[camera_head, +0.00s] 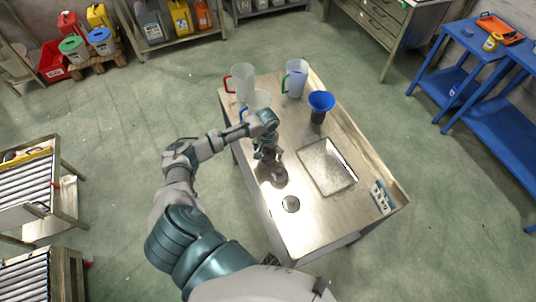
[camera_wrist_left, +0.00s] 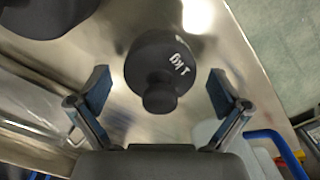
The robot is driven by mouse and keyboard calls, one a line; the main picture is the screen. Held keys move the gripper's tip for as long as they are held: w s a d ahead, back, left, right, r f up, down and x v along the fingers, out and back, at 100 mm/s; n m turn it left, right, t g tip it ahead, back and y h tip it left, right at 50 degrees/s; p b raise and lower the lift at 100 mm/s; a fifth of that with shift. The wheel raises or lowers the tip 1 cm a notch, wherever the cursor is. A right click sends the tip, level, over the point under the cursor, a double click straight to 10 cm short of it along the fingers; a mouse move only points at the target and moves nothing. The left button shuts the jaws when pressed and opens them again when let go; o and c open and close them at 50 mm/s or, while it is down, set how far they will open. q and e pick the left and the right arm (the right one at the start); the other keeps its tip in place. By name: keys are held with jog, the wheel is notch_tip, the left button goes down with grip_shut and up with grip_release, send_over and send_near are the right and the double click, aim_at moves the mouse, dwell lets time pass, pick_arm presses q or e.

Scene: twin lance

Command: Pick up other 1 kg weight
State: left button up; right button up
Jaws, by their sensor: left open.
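A dark round weight with a knob, marked "1 kg" in white, stands on the metal table; it shows in the left wrist view (camera_wrist_left: 160,70). My left gripper (camera_head: 268,155) is open above the table, and in the wrist view its two fingertips (camera_wrist_left: 160,92) lie on either side of the weight, with gaps between them and it. In the head view the weight is hard to separate from the gripper and its shadow. A larger dark round object (camera_wrist_left: 45,12) is cut off at the upper left of the wrist view. My right gripper is not in view.
The table (camera_head: 270,215) carries a square metal plate (camera_head: 327,167) right of the gripper and a small labelled box (camera_head: 381,196). Another jug (camera_head: 258,100) is close to my left arm.

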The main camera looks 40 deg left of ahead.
pick_arm(q)
jog(key=shift+a+f, duration=0.1)
jog(key=shift+a, duration=0.1)
jog(key=c, duration=1.2)
jog(key=shift+d, duration=0.15)
jog(key=c, duration=0.7)
jog(key=shift+o, duration=0.2)
jog(key=shift+r, duration=0.25)
